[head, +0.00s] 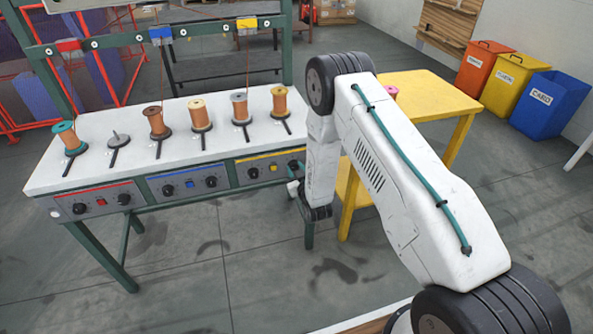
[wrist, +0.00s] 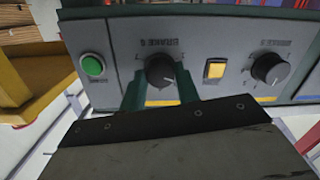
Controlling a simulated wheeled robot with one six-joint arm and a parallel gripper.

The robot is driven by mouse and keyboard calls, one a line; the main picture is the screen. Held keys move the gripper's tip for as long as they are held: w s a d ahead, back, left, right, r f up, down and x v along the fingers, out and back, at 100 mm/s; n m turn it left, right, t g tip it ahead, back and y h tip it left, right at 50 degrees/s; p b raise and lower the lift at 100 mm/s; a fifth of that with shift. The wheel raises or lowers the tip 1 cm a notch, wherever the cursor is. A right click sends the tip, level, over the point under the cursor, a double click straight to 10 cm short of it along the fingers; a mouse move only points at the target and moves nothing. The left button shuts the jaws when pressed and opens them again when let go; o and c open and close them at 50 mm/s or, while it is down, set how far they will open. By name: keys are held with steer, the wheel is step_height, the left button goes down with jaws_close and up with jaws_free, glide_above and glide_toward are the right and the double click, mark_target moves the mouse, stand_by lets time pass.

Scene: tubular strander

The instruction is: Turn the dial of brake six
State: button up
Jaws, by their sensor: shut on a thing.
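The brake six dial (wrist: 160,69) is a round black knob on the grey control panel (wrist: 210,50), under a label that looks upside down in the wrist view. My gripper (wrist: 160,82) has its two dark green fingers on either side of this dial and is shut on it. The fingers cover part of the dial, and I cannot read its setting. In the head view the dial (head: 293,165) shows at the right end of the yellow-striped panel, and my arm hides most of the gripper.
A second black dial (wrist: 270,68), a yellow button (wrist: 215,69) and a green button (wrist: 92,66) are close beside the held dial. Several spools stand on the white bench (head: 80,145) above. A yellow table (head: 418,93) stands right of the bench, partly behind my arm.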

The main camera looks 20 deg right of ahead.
steer(key=shift+n, duration=1)
steer(key=o, duration=1)
steer(key=shift+c, duration=0.2)
steer(key=s, duration=0.7)
steer(key=shift+s+r, duration=0.35)
steer(key=shift+s, duration=0.05)
